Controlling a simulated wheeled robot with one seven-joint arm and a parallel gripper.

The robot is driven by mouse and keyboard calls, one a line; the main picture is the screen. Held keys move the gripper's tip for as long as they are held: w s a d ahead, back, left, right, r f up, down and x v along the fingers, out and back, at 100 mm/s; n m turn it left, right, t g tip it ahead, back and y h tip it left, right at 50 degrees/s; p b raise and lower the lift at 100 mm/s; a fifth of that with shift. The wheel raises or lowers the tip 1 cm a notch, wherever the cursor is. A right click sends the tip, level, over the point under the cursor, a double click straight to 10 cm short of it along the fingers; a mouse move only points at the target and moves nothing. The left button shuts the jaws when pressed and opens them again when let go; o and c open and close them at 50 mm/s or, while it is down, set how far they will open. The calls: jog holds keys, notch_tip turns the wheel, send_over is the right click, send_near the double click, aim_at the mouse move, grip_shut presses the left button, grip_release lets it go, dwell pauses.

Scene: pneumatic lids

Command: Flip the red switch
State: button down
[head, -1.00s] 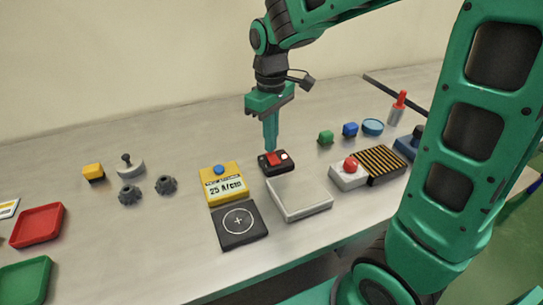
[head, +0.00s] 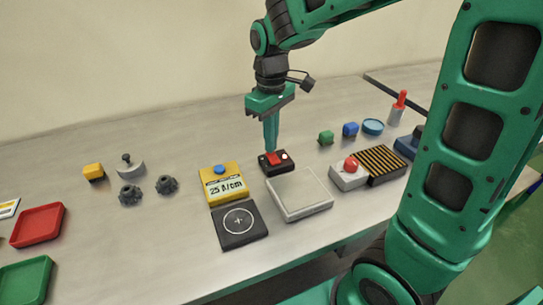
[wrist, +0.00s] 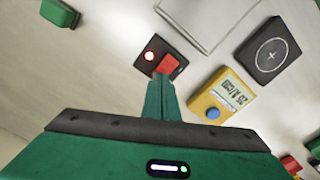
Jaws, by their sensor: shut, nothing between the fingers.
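The red switch (head: 271,157) is a red rocker on a small black box (head: 266,169) with a lit lamp (head: 284,156) at its right. It also shows in the wrist view (wrist: 168,64), with the lamp glowing red-white beside it. My gripper (head: 271,148) points straight down with its fingers shut and empty. Its tips are right at the rocker's back edge in the head view. In the wrist view the fingertips (wrist: 161,78) overlap the near edge of the rocker; I cannot tell whether they touch it.
A grey-white lidded box (head: 300,195) stands directly in front of the switch. A yellow meter (head: 222,184) and a black pad (head: 240,224) are at its left.

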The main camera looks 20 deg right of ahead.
jog(key=shift+f, duration=0.6)
dwell(0.3)
jog(key=shift+r, duration=0.1)
notch_tip(320, 180, up, 7)
dwell(0.8)
dwell(0.5)
